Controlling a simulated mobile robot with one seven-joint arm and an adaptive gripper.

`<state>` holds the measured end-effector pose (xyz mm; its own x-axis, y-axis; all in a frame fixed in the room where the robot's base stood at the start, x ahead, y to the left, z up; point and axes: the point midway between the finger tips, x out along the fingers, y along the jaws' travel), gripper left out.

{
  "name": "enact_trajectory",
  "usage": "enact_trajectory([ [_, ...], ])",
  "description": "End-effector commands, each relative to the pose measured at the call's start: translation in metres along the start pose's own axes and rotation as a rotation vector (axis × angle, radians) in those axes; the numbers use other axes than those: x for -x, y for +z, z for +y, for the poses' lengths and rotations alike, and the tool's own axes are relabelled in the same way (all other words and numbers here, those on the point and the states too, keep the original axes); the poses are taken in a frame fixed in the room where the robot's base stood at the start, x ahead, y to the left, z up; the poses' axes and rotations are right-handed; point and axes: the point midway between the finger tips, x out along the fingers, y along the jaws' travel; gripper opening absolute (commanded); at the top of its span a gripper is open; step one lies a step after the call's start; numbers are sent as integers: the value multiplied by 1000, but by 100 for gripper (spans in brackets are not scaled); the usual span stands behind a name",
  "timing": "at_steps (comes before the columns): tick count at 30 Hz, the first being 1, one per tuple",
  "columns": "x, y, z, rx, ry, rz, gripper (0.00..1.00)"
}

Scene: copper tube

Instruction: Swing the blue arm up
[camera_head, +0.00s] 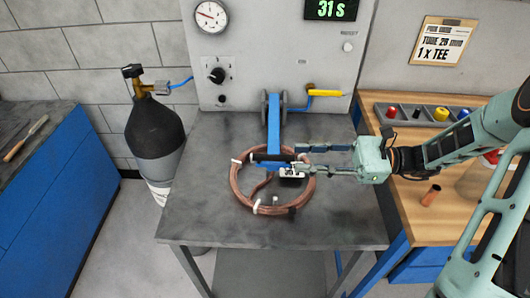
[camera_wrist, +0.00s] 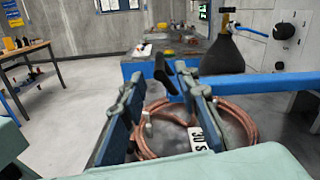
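The blue arm (camera_head: 273,122) runs from its mount on the grey panel toward the bench front, over the copper coil. A black crosspiece (camera_head: 262,157) is at its near end. In the wrist view the blue arm (camera_wrist: 268,83) comes in level from the right, and a black grip (camera_wrist: 164,74) shows between the fingertips. My gripper (camera_head: 297,158) comes from the right with its fingers apart, just right of the crosspiece; it also shows in the wrist view (camera_wrist: 160,95). I see no finger closed on the grip; contact is unclear.
The copper coil (camera_head: 236,190) lies on the grey bench (camera_head: 345,225) under my fingers. A white tag (camera_wrist: 197,139) hangs near the right finger. A yellow lever (camera_head: 325,93) is on the panel. A dark gas cylinder (camera_head: 153,128) stands left; a wooden bench (camera_head: 410,218) is right.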

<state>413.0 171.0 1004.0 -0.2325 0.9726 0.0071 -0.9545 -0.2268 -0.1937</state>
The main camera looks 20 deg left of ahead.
Motion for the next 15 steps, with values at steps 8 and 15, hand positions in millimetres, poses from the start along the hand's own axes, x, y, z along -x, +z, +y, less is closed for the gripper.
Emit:
enact_trajectory([
  [8, -47, 1, 1, 1, 6, 2, 29],
  [15, -87, 0, 1, 1, 5, 4, 29],
])
